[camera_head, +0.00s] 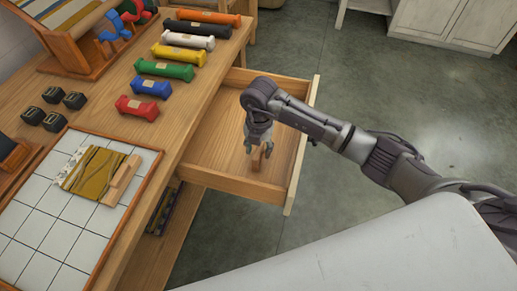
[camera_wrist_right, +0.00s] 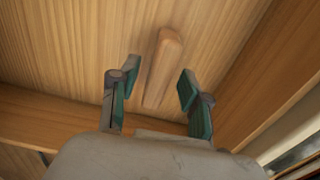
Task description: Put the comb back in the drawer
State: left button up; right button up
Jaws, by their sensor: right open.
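The open drawer (camera_head: 222,146) juts out from the right side of the wooden table. A small wooden piece, which looks like the comb (camera_head: 257,161), is in the drawer near its front. In the right wrist view the comb (camera_wrist_right: 163,62) lies on or close to the drawer floor (camera_wrist_right: 75,45), between and beyond the fingertips. My right gripper (camera_head: 257,145) is open above it, and its two teal-padded fingers (camera_wrist_right: 154,92) stand apart on either side, not visibly touching it. The comb's teeth cannot be made out. My left gripper is not in view.
A tiled board (camera_head: 40,222) bears a striped woven piece with a wooden bar (camera_head: 121,180). Several small black blocks (camera_head: 54,122) sit nearby. The floor (camera_head: 390,85) right of the drawer is clear.

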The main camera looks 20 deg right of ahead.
aim_at(259, 149)
notch_tip(259, 149, up, 11)
jog(key=shift+r, duration=0.15)
dwell(0.6)
